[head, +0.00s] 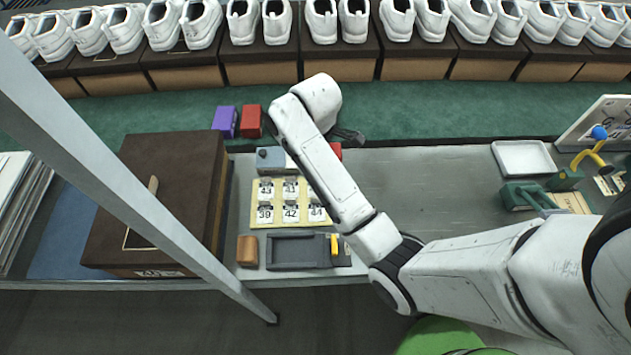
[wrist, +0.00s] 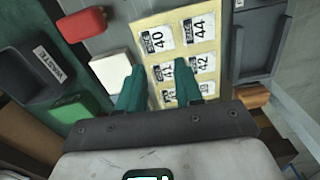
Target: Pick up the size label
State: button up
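Several white size labels with black numbers sit on a yellow sheet (head: 278,222) on the grey table, seen in the head view left of my arm. There I can read 43, 39, 42 (head: 290,212) and 44 (head: 316,213). The wrist view also shows the sheet, with labels 44 (wrist: 198,27), 42 (wrist: 205,64) and 41 (wrist: 168,72). My gripper (wrist: 160,68) has two teal fingers spread apart, with nothing seen held between them. The fingers overlap the sheet in the wrist view; their height above it is unclear. My arm hides part of the sheet in the head view.
A dark grey tray (head: 298,266) and a brown block (head: 247,250) lie at the near edge. A dark box (head: 165,190) stands left. The wrist view shows a white block (wrist: 111,75), a red block (wrist: 82,25) and a "WASTE" bin (wrist: 25,62).

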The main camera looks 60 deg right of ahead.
jog(key=shift+n, duration=0.5)
jog(key=f, duration=0.3)
jog(key=w+d+f, duration=0.1)
jog(key=f, duration=0.2)
jog(key=d+f, duration=0.1)
jog(key=f, duration=0.2)
jog(key=shift+w+d+f, duration=0.2)
jog(key=shift+w+d, duration=0.05)
jog(key=shift+w, duration=0.05)
grip_shut()
